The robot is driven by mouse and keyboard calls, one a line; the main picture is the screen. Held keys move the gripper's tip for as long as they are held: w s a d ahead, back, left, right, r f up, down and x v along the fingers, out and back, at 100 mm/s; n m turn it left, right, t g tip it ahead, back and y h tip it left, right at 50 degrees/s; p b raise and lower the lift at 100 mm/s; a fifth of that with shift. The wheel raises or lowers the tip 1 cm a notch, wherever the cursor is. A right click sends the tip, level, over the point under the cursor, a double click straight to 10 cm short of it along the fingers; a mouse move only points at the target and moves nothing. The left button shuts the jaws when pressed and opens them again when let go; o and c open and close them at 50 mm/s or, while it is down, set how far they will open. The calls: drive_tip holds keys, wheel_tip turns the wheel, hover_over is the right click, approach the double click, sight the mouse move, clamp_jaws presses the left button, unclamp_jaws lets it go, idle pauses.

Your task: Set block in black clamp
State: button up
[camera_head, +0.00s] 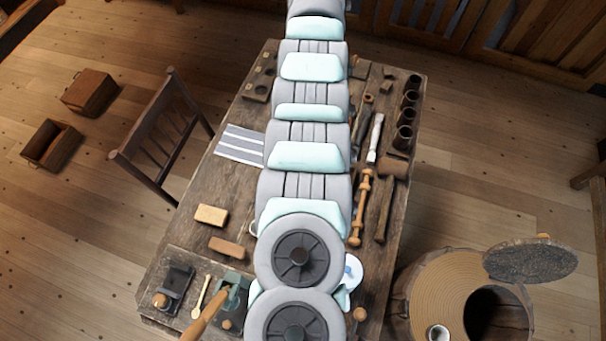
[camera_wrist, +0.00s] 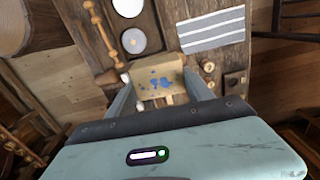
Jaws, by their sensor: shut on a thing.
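The black clamp (camera_head: 178,282) lies on the near left of the table in the head view, with a round wooden knob at its lower left. In the wrist view my gripper (camera_wrist: 158,94) is shut on a tan wooden block (camera_wrist: 157,78) with blue marks on its face. One finger is at each side of the block. In the head view my arm hides the gripper and this block. I cannot make out the clamp in the wrist view, so its distance from the block cannot be told.
Two loose wooden blocks (camera_head: 211,214) (camera_head: 227,247) lie behind the clamp. A green vise (camera_head: 232,287) with a long wooden handle stands right of it. Tools and turned spindles (camera_head: 360,207) fill the table's right side. A striped cloth (camera_head: 240,144) lies at the left edge.

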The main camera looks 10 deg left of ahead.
drive_tip(key=s+a+f+b, duration=0.4)
drive_tip(key=s+a+f, duration=0.35)
drive_tip(key=f, duration=0.25)
drive_tip(key=s+a+f+b, duration=0.4)
drive_tip(key=s+a+f, duration=0.3)
drive_tip(key=a+f, duration=0.3)
drive_tip(key=shift+n, duration=0.3)
drive_tip(key=f+b, duration=0.1)
drive_tip(key=f, duration=0.4)
drive_tip(key=f+b, duration=0.1)
drive_tip(key=f, duration=0.4)
drive_tip(key=d+f+b, duration=0.1)
drive_tip(key=f, duration=0.4)
drive_tip(key=shift+s+d+f, duration=0.1)
drive_tip(key=shift+s+f, duration=0.15)
drive_tip(key=shift+f, duration=0.15)
drive_tip(key=shift+w+f, duration=0.1)
drive_tip(key=shift+f, duration=0.35)
wheel_tip(320, 180, down, 2)
drive_tip(key=shift+f, duration=0.5)
drive_tip(key=shift+f+b, duration=0.15)
drive_tip(key=shift+b, duration=0.2)
drive_tip(key=o, duration=1.4)
